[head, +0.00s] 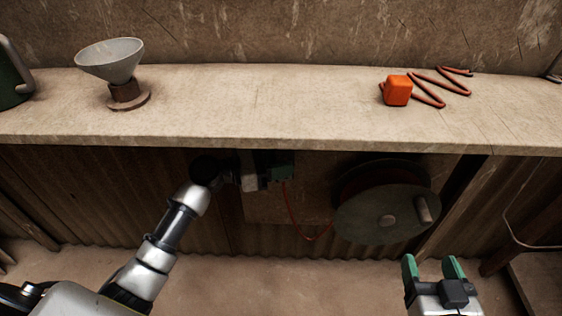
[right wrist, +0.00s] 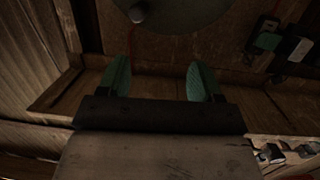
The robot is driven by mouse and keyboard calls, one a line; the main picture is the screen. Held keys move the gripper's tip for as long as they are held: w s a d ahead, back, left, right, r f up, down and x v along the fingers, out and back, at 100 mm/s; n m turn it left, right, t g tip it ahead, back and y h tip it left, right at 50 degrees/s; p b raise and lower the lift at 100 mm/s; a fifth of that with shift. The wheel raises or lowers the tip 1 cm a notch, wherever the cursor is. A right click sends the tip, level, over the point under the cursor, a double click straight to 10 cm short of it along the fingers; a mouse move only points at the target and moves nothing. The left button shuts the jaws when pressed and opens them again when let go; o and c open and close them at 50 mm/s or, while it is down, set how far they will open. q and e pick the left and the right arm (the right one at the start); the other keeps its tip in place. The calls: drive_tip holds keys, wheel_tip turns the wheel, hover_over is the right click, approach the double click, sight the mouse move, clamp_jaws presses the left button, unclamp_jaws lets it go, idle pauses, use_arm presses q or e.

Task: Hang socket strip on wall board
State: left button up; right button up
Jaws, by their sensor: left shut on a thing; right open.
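My left gripper (head: 280,172) reaches under the shelf, in front of the wooden wall board (head: 262,208). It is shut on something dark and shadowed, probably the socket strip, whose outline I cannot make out. A red cord (head: 293,215) hangs from there and loops towards the large reel (head: 375,220). The left gripper also shows at the upper right of the right wrist view (right wrist: 268,42). My right gripper (head: 434,267) is open and empty, low in front of the reel. Its two green fingers stand apart in the right wrist view (right wrist: 160,82).
On the shelf (head: 240,105) above stand a grey funnel (head: 110,58) on a brown base, a green jug (head: 12,80) and an orange block (head: 398,90) beside a zigzag red-brown cord (head: 440,88). The shelf's front edge overhangs the left gripper. The floor (head: 270,285) in front is clear.

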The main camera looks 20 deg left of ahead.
use_arm(q)
drive_tip(key=o, duration=1.1)
drive_tip(key=p+v, duration=0.1)
drive_tip(key=v, duration=1)
drive_tip(key=shift+p, duration=0.4)
use_arm(e)
drive_tip(key=s+f+g, duration=0.1)
drive_tip(key=s+d+f+g+h, duration=0.1)
drive_tip(key=f+g, duration=0.1)
drive_tip(key=s+f+g, duration=0.1)
drive_tip(key=shift+d+f+g, duration=0.3)
drive_tip(key=shift+f, duration=0.05)
